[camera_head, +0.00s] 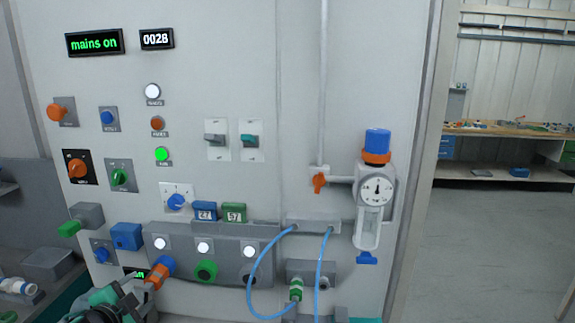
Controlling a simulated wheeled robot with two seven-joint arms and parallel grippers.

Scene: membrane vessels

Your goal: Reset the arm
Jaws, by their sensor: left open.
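My left gripper (143,289) is at the bottom left of the head view, low in front of the panel, and only partly in the frame. Its dark and teal body comes in from the bottom edge. It is open, close to an orange and blue knob-like fitting (160,271); I cannot tell whether they touch. The grey wall panel (350,60) fills most of the view. My right gripper is not in view.
The panel carries knobs, switches, a green-lit lamp (162,154), a "mains on" display (94,42) and a gauge unit (376,188). Blue hoses (252,275) loop out from its lower part. A bench (500,172) stands far right, with open floor before it.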

